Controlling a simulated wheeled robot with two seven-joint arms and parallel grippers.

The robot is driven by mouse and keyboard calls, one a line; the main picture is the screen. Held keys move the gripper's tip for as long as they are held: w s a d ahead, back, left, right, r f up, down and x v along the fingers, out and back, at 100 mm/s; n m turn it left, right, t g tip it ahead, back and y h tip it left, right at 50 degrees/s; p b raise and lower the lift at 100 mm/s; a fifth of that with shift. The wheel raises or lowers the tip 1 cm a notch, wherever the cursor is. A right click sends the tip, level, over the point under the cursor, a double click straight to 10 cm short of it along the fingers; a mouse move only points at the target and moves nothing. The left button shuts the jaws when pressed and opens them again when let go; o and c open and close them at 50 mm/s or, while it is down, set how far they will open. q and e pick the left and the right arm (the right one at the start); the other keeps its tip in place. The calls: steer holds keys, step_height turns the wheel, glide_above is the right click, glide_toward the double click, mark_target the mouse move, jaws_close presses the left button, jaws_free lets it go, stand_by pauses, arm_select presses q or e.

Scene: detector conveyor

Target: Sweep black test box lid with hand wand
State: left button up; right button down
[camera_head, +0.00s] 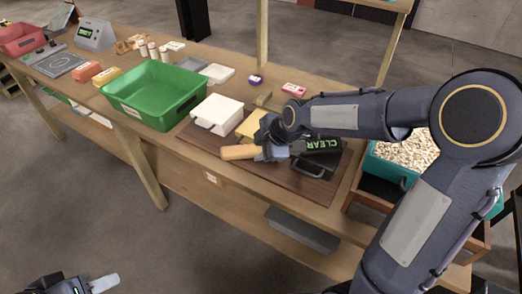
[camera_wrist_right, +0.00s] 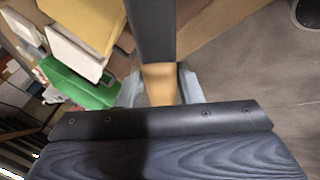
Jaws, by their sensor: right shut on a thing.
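The hand wand has a tan handle (camera_head: 238,153) and a dark body with CLEAR lettering (camera_head: 323,145). My right gripper (camera_head: 268,152) is shut on the wand near its handle. In the right wrist view the handle (camera_wrist_right: 158,84) sits between the two fingers of the gripper (camera_wrist_right: 162,88), with the dark wand shaft (camera_wrist_right: 152,30) beyond. A black shape (camera_head: 318,160) under the wand's dark body seems to be the black test box, mostly hidden; I cannot tell whether they touch. My left gripper (camera_head: 103,284) shows only partly at the bottom left, away from the table.
A white box (camera_head: 217,114) and a yellow box (camera_head: 250,124) stand left of the wand on a dark brown mat (camera_head: 290,178). A green bin (camera_head: 155,95) is further left. A teal bin of pale pieces (camera_head: 385,168) stands at the right, partly behind my right arm.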

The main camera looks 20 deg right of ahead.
steer(key=shift+w+d, duration=0.1)
steer(key=shift+w, duration=0.3)
steer(key=shift+w+d, duration=0.15)
steer(key=shift+w, duration=0.55)
steer(key=shift+w+d+b, duration=0.25)
steer(key=shift+w+b, duration=0.15)
steer(key=shift+w, duration=0.6)
steer(key=shift+s+a+b, duration=0.2)
steer(key=shift+s+b, duration=0.15)
steer(key=shift+s, duration=0.5)
steer(key=shift+s+a+b, duration=0.15)
steer(key=shift+s+b, duration=0.2)
steer(key=shift+s, duration=0.45)
stand_by(1.3)
